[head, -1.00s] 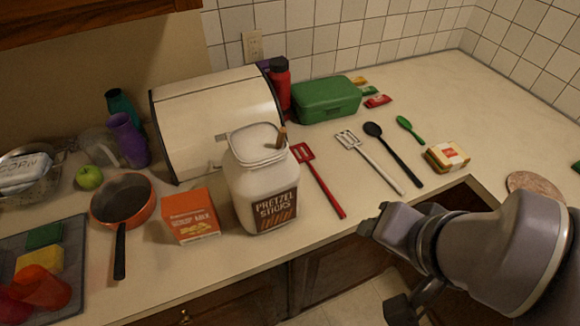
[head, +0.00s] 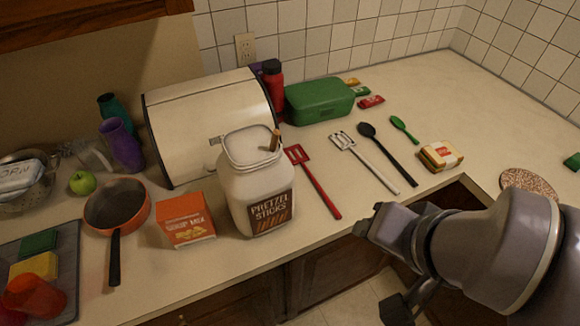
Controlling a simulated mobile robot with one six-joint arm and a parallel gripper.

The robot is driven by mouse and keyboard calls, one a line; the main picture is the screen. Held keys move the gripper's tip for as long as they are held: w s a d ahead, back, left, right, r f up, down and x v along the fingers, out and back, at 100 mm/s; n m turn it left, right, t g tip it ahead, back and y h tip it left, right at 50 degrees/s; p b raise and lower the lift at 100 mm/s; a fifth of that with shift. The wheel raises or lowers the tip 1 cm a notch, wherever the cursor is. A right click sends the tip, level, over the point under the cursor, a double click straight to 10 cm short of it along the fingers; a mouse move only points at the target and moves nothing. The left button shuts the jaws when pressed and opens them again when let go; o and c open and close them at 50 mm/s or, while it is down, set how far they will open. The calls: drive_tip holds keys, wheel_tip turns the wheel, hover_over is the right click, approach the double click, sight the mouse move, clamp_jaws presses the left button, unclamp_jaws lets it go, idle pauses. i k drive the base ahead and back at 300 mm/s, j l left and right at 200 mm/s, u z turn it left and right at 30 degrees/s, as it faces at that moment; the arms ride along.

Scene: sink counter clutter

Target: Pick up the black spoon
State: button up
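The black spoon (head: 385,148) lies flat on the counter, its bowl toward the wall and its handle toward the front edge. It lies between a white slotted spatula (head: 362,160) on its left and a small green spoon (head: 403,129) on its right. My gripper (head: 372,222) is in front of the counter edge, nearer the camera than the spoon and apart from it. No object shows in it. Its fingers are seen edge-on and dark, so their opening is unclear.
A wrapped sandwich (head: 439,155) lies right of the black spoon. A green box (head: 320,100) is behind. The counter at the far right is mostly clear.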

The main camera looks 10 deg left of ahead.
sight(367, 129)
drive_tip(key=i+l+u, duration=0.35)
drive_tip(key=l+u, duration=0.15)
drive_tip(key=i+l+u, duration=0.1)
drive_tip(key=l+u, duration=0.15)
drive_tip(key=l, duration=0.15)
drive_tip(key=i+l+u, duration=0.1)
drive_tip(key=l+u, duration=0.15)
drive_tip(key=l, duration=0.1)
